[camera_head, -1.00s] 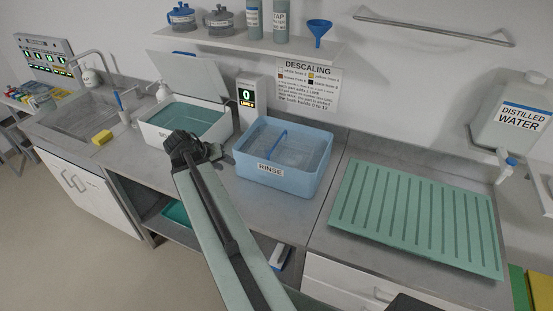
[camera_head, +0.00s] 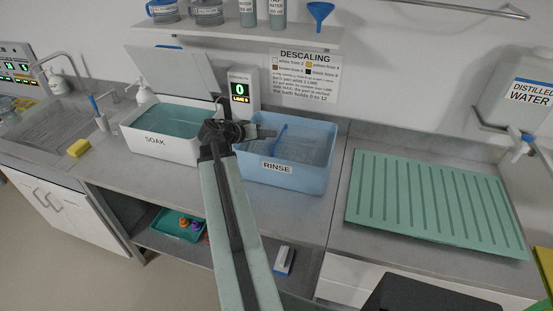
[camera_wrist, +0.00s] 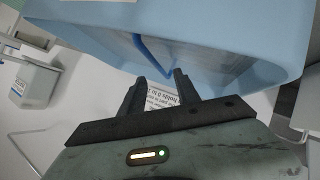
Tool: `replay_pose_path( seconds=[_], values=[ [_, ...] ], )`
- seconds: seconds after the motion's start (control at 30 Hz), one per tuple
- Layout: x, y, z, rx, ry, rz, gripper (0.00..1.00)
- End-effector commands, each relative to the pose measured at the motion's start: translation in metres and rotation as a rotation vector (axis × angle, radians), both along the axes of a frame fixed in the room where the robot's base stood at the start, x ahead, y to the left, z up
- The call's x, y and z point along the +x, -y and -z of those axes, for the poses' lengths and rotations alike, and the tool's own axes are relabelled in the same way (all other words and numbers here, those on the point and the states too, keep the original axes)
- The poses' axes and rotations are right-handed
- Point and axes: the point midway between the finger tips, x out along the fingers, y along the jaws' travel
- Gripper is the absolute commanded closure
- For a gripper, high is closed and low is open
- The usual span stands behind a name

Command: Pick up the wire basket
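The wire basket (camera_head: 305,148) appears as grey mesh inside the blue RINSE tub (camera_head: 280,175), with a blue bar-like handle (camera_head: 279,139) across it. My gripper (camera_head: 272,132) is at the left rear part of the RINSE tub, close to the handle and partly covering the tub's left rim. In the wrist view, my gripper (camera_wrist: 160,85) shows two dark fingers apart with nothing between them. The blue handle (camera_wrist: 150,55) lies just beyond the fingertips there. I cannot tell the exact height of the fingers over the tub.
The white SOAK tub (camera_head: 165,147) with its raised lid stands left of the RINSE tub. A display unit (camera_head: 241,90) stands behind. A green ribbed mat (camera_head: 430,205) lies to the right. A shelf (camera_head: 240,35) with jugs and bottles hangs above.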

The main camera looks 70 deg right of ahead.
Motion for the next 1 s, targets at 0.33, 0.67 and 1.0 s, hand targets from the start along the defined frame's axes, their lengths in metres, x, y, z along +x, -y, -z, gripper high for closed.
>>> replay_pose_path(
  seconds=[0.33, 0.67, 1.0],
  values=[
    [-0.018, 0.024, 0.015, 0.002, 0.001, 0.012, 0.62],
    [-0.041, 0.060, 0.043, 0.001, 0.001, 0.016, 0.62],
    [-0.042, 0.061, 0.040, 0.002, 0.001, 0.014, 0.98]
  ],
)
